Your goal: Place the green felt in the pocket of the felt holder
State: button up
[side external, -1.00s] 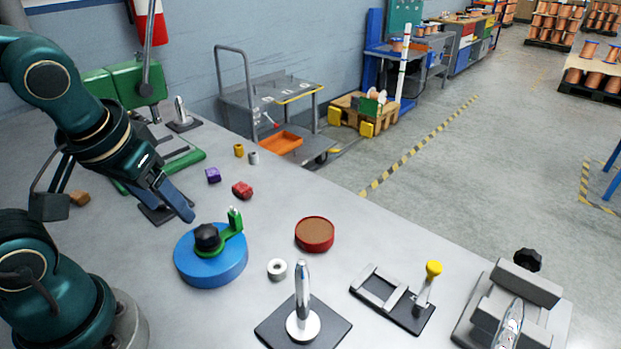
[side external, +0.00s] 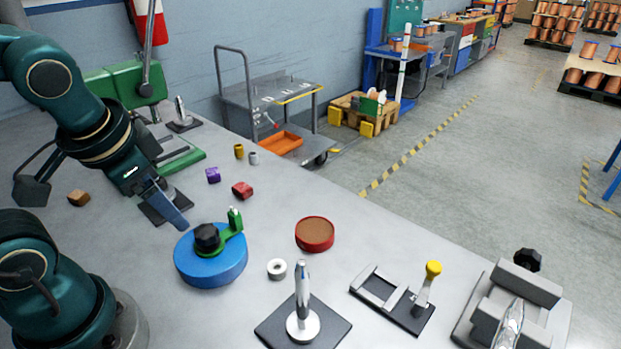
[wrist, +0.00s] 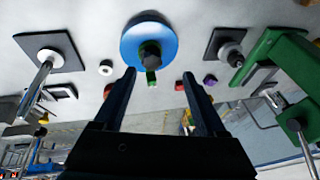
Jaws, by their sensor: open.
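I cannot make out a separate green felt in either view. A small green arm (side external: 232,228) with an upright green tip lies on the blue disc (side external: 212,268), beside a black knob (side external: 207,237). A grey frame with a rectangular opening (side external: 368,289), on a dark base with a yellow-knobbed lever, may be the felt holder; I cannot be sure. My gripper (side external: 181,222) hangs behind and left of the blue disc, pointing down and right. In the wrist view my gripper (wrist: 158,78) has its fingers apart with nothing held, and the disc lies beyond them.
A red round tin (side external: 314,234), white ring (side external: 277,269) and silver post (side external: 302,301) stand right of the disc. Purple (side external: 213,175), red (side external: 242,190) and brown (side external: 78,198) blocks lie farther back. A grey clamp fixture (side external: 513,310) stands at the right edge.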

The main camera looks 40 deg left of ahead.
jog(key=s+a+f+m+g+y, duration=0.1)
jog(key=a+f+m+g+y, duration=0.25)
jog(key=a, duration=0.75)
jog(key=s+a+f+m+g+y, duration=0.2)
jog(key=a+g+y, duration=0.2)
jog(key=a, duration=0.6)
jog(key=m+g+y, duration=0.2)
jog(key=m+y, duration=0.1)
jog(key=m, duration=0.4)
send_near(74, 193)
jog(key=x, duration=0.3)
jog(key=shift+s+a+t, duration=0.2)
jog(key=shift+t, duration=0.05)
jog(key=shift+m, duration=0.25)
jog(key=shift+x, duration=2.6)
jog(key=shift+d, duration=0.1)
grip_shut()
